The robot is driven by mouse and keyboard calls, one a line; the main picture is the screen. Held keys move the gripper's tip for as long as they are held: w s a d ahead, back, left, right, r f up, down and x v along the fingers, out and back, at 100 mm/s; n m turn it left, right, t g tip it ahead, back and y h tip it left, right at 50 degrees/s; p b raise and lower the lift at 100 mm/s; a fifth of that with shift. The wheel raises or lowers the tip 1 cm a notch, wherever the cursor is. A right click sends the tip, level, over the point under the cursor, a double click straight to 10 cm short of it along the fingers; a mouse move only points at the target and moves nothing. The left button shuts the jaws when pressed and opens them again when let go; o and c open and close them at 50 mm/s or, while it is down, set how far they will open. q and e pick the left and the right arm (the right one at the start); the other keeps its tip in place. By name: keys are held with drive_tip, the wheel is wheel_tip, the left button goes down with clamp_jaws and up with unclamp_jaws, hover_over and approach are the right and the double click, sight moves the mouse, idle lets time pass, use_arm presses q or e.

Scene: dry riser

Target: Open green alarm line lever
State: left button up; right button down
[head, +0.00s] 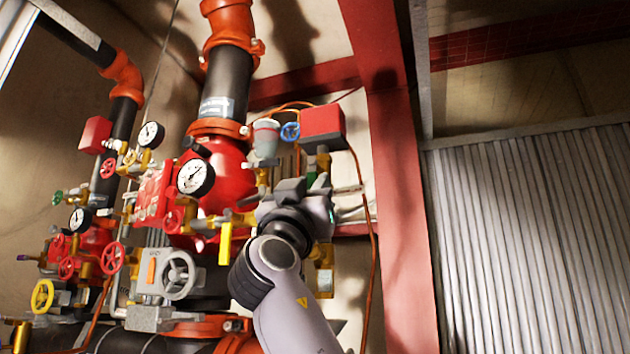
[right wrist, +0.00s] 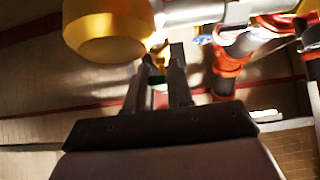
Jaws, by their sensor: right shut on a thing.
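My right gripper (head: 300,190) is up at the pipework right of the red valve body, below the red box. A small patch of the green lever (head: 311,180) shows at its fingers; most of the lever is hidden by the gripper. The lever's exact angle cannot be told. My left gripper is not in view.
A red box (head: 322,127) sits just above the gripper, with an orange cable hanging to its right. Gauges such as this one (head: 195,177), a yellow lever (head: 225,243) and a grey handwheel (head: 180,275) crowd the left. A red column (head: 402,180) stands to the right.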

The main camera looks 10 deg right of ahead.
idle(0.4)
drive_tip(key=c, duration=1.1)
unclamp_jaws()
drive_tip(key=b+v, duration=0.3)
drive_tip(key=v, duration=0.4)
drive_tip(key=shift+a+f+b, duration=0.1)
drive_tip(key=shift+b, duration=0.2)
